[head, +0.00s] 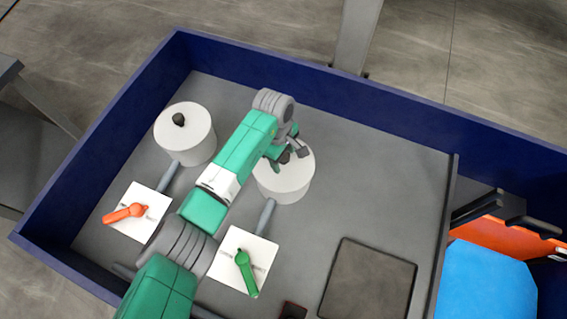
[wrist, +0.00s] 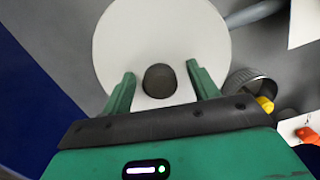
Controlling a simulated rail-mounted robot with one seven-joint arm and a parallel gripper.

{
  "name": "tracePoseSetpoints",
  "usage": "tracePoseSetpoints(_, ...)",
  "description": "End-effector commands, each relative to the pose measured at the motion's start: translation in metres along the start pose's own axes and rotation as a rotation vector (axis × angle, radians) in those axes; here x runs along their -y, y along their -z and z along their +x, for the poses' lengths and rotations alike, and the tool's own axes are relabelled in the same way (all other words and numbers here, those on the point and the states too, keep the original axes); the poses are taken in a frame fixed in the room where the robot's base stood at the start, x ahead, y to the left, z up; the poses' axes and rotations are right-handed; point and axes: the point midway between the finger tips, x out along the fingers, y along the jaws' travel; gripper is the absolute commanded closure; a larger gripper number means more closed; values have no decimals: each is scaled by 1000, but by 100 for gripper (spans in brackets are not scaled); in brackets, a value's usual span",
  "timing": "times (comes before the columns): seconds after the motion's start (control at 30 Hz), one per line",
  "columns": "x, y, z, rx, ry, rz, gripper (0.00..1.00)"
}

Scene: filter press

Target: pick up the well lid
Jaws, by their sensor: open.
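The well lid is the round white top of the right-hand white cylinder (head: 290,185) in the head view. In the wrist view the white lid (wrist: 160,30) fills the upper middle, with a dark round knob (wrist: 160,80) on it. My gripper (head: 286,157) is over this lid in the head view and partly hides it; its knob cannot be made out there. In the wrist view my gripper (wrist: 162,88) is open, one green finger on each side of the knob, with gaps between. Its height above the lid is hard to tell.
A second white cylinder (head: 185,135) with a black knob stands left. White plates carry an orange handle (head: 124,213) and a green handle (head: 246,272). Pipes link cylinders and plates. A dark square panel (head: 369,285) lies right. Blue walls (head: 400,120) border the grey floor.

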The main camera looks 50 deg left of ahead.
Motion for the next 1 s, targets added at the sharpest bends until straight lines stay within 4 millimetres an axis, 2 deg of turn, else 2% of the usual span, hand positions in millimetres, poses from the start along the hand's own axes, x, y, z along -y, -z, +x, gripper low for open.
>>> tracePoseSetpoints(0.07, 0, 0, -1, 0, 0, 0, 44)
tracePoseSetpoints(0.3, 0, 0, -1, 0, 0, 1, 91)
tracePoseSetpoints(0.33, 0, 0, -1, -1, -1, 1, 95)
tracePoseSetpoints(0.63, -1, -1, -7, -1, -1, 1, 95)
tracePoseSetpoints(0.87, -1, -6, -41, 1, -1, 2, 95)
tracePoseSetpoints(1.0, 25, -14, -43, 5, 0, 0, 95)
